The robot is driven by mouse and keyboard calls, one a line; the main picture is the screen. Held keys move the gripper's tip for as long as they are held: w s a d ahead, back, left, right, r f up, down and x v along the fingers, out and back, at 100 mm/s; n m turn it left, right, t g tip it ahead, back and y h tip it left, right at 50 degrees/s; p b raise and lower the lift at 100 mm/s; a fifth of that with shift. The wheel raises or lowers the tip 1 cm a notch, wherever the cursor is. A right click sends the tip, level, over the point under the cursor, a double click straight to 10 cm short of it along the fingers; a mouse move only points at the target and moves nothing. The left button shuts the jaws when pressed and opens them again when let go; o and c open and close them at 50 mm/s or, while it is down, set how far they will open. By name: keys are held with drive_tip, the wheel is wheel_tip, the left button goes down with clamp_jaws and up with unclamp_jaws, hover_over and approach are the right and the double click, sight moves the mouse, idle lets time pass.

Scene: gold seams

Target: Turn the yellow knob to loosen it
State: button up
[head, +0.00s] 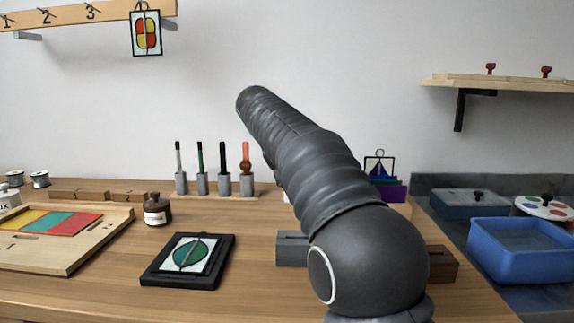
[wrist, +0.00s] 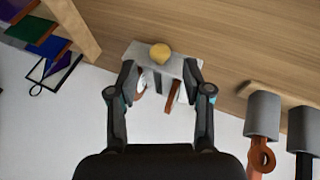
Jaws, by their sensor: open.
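The yellow knob (wrist: 160,51) shows in the wrist view as a small rounded knob on a light grey block (wrist: 138,54) on the wooden table. My gripper (wrist: 159,71) is open and empty, its two fingers spread left and right of the block's near part. The knob lies beyond the fingertips, roughly centred between them. I cannot tell the exact distance to it. A white rounded thing and reddish-brown strips show between the fingers, partly hidden. In the head view my arm hides the knob and the gripper.
Tools in grey holders (head: 247,185) stand near the work spot; one orange tool (wrist: 262,155) is close in the wrist view. A rack of coloured panes (wrist: 50,46) is on the other side. A grey slotted block (head: 291,247) and brown block (head: 442,262) flank my arm.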

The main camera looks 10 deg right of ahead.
drive_tip(key=v, duration=0.8)
drive_tip(key=shift+a, duration=0.1)
drive_tip(key=shift+s+a, duration=0.1)
